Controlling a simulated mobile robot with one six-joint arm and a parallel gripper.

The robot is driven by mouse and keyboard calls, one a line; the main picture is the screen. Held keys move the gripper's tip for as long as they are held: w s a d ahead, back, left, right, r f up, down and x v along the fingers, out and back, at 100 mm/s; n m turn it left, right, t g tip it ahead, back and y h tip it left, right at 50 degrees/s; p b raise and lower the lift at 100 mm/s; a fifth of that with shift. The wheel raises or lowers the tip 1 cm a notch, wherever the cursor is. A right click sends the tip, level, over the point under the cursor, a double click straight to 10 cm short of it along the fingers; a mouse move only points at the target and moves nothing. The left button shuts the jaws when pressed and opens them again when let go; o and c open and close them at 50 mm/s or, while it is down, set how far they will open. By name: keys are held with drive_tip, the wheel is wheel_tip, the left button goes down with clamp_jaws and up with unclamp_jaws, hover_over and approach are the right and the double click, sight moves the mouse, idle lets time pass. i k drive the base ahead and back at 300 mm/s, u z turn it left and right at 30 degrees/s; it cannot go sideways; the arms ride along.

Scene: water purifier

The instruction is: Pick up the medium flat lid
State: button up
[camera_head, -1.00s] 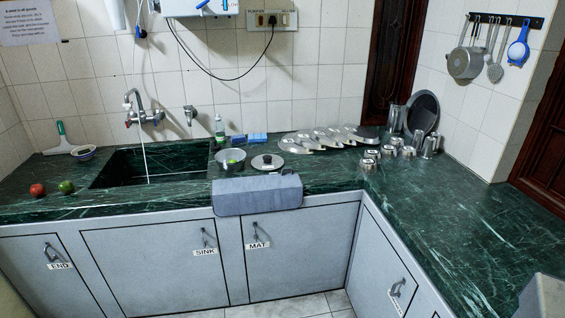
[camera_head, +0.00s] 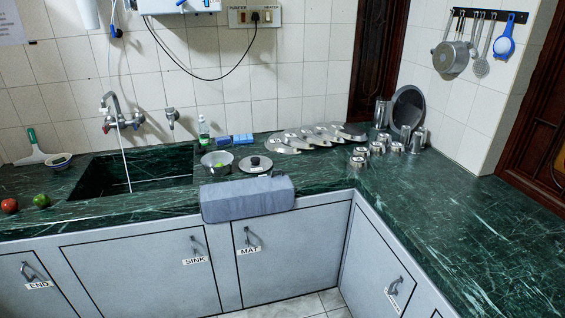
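Several flat metal lids (camera_head: 310,139) lie in an overlapping row on the green counter near the back wall, right of the sink. They look alike, with small markings too small to read, so I cannot tell which is the medium one. A separate round lid with a black knob (camera_head: 255,163) lies in front of them on the left. My gripper is not in view.
Several small steel cups (camera_head: 376,148) stand right of the lids, with a tall steel tumbler (camera_head: 382,114) and a large dark round plate (camera_head: 408,108) behind. The right counter (camera_head: 450,210) is clear.

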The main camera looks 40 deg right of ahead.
sight(252, 164)
drive_tip(key=z, duration=0.75)
drive_tip(key=k, duration=0.95)
drive_tip(key=u, duration=0.05)
drive_tip(key=i, duration=0.8)
drive_tip(key=z, duration=0.05)
